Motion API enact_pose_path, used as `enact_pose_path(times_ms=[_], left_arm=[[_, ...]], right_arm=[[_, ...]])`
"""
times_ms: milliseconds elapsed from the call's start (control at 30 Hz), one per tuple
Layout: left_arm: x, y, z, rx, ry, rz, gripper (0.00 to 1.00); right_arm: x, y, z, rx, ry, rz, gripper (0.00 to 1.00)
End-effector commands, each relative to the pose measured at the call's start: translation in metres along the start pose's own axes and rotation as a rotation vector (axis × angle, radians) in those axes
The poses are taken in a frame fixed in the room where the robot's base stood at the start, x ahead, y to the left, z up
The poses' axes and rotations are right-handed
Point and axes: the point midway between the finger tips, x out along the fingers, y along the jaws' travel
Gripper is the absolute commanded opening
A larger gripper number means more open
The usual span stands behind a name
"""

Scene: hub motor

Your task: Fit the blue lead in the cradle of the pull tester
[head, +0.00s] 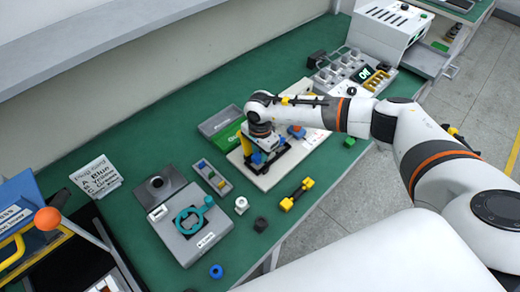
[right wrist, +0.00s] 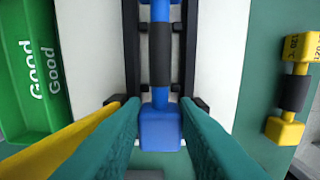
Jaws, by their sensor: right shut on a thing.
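The blue lead (right wrist: 160,130) has blue block ends and a black middle sleeve. My right gripper (right wrist: 159,104) is shut on it, with a teal finger on each side near the closer block end. The lead lies lengthwise between the two black rails of the cradle (right wrist: 132,45) in the right wrist view; whether it rests on the cradle floor, I cannot tell. In the head view, my right gripper (head: 263,146) is over the pale board of the pull tester (head: 262,181), and my wrist hides much of the cradle. A bit of blue shows below it. My left gripper is not in view.
A yellow lead (head: 297,193) lies on the green bench right of the board; it also shows in the right wrist view (right wrist: 294,90). A green "Good" tray (right wrist: 35,75) is at left. A grey fixture with a teal ring (head: 190,221) stands nearer, with small nuts beside it.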

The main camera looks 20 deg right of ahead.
Motion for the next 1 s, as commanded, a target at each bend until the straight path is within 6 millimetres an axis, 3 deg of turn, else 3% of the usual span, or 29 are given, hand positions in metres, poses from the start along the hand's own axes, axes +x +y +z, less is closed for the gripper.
enact_pose_path(times_ms=[1000], left_arm=[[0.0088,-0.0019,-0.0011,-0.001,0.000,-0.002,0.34]], right_arm=[[0.0075,-0.0014,-0.0010,-0.002,0.000,-0.004,0.03]])
